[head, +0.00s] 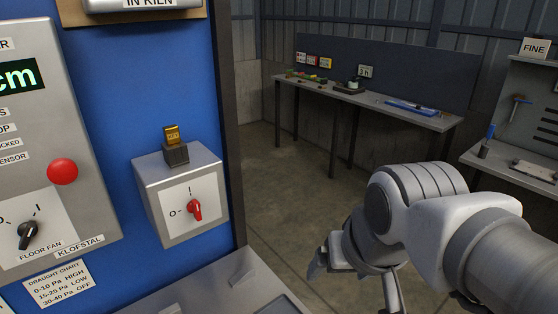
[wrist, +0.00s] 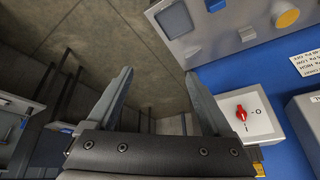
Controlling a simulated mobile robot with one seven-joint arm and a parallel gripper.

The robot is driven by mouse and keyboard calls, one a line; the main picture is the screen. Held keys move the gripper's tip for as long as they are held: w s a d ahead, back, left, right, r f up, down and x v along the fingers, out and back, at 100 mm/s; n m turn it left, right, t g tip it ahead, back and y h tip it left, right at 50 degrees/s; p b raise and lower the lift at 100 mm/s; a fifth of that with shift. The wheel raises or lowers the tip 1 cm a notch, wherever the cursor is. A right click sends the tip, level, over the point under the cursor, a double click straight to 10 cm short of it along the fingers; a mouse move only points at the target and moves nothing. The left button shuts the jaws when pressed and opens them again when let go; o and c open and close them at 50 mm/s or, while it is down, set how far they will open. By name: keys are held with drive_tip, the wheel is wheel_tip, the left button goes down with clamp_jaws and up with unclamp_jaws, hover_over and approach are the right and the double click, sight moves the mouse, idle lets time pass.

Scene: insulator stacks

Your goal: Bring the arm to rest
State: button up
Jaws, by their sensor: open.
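My arm (head: 430,215) reaches in from the lower right of the head view and bends down toward the picture's middle. My gripper shows in the wrist view (wrist: 158,90) with its two dark fingers spread apart. Nothing is between the fingers; bare floor shows behind them. In the head view the gripper is partly hidden behind my wrist, right of the blue panel and apart from it.
A blue panel (head: 105,125) at left carries a grey switch box (head: 150,190) with a red rotary switch (head: 195,210) and a red button (head: 62,171). A workbench (head: 375,103) stands along the back wall, another bench (head: 510,165) at right. Open floor (head: 280,190) lies between.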

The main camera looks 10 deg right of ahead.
drive_tip(key=shift+s+d+r+n, duration=0.35)
drive_tip(key=shift+s+d+n, duration=0.2)
drive_tip(key=shift+s, duration=0.2)
drive_tip(key=shift+c, duration=0.2)
drive_tip(key=c, duration=0.5)
drive_tip(key=shift+a, duration=0.15)
